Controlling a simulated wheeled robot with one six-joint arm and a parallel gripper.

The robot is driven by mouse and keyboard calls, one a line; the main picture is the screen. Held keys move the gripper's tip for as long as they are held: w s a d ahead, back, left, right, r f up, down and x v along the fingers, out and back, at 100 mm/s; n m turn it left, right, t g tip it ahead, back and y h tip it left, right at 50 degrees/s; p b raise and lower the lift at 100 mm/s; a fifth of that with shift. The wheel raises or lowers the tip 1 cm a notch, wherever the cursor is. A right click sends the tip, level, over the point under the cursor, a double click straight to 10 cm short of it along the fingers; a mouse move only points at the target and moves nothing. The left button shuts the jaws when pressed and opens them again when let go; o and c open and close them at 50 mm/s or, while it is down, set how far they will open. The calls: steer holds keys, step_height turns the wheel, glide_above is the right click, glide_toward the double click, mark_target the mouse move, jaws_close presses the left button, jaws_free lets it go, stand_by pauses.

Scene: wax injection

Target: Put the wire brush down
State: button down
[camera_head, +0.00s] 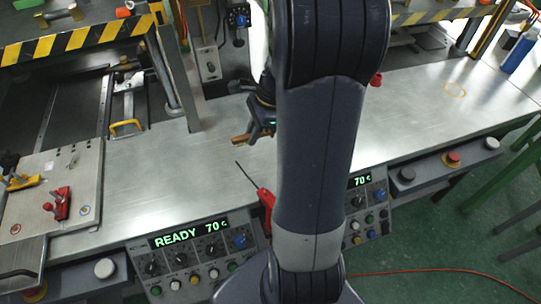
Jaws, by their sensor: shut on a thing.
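My gripper (262,129) is above the middle of the steel worktop, partly hidden behind my own arm. It is shut on the wire brush (240,139), of which only a short brown end shows, sticking out to the left of the jaws. The rest of the brush is hidden by the gripper and arm. I cannot tell whether the brush touches the worktop (160,170).
A red-handled screwdriver (264,196) lies near the front edge, below the gripper. A plate with red and yellow clamps (62,200) is at left. Control panels (195,256) line the front. The worktop is clear left of the gripper and at right, around a yellow ring mark (455,89).

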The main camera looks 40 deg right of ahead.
mark_target(250, 164)
step_height(250, 164, down, 10)
steer(key=shift+r, duration=0.15)
stand_by(0.3)
steer(key=shift+f, duration=0.2)
steer(key=c, duration=1.4)
jaws_free()
steer(key=shift+r, duration=0.2)
steer(key=v, duration=1.2)
